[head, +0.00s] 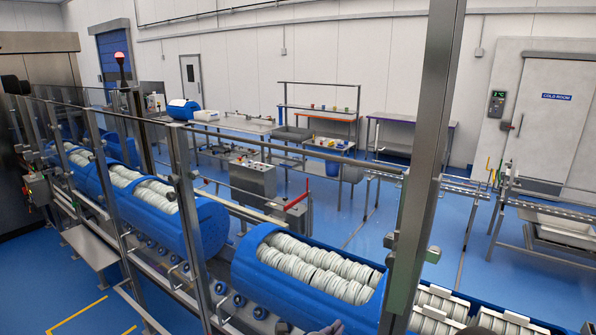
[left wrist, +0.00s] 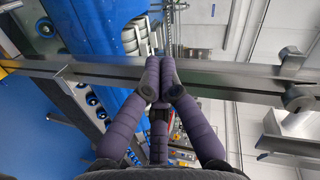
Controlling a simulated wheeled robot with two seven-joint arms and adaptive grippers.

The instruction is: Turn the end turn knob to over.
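I cannot single out the end turn knob or read its setting. A grey control box (head: 252,178) with small controls on top stands beyond the conveyor in the head view; its controls are too small to tell apart. My left gripper (head: 328,328) shows only as a purple-grey bit at the bottom edge of the head view. In the left wrist view its purple fingers (left wrist: 162,80) come together at the tips, with nothing seen held between them, in front of a metal guard bar (left wrist: 95,70).
Blue tub carriers (head: 245,262) filled with white discs sit in a row on the conveyor. A metal post (head: 424,130) rises close in front, and clear guard panels with posts (head: 185,210) run along the left. A red handle (head: 297,200) stands beside the control box.

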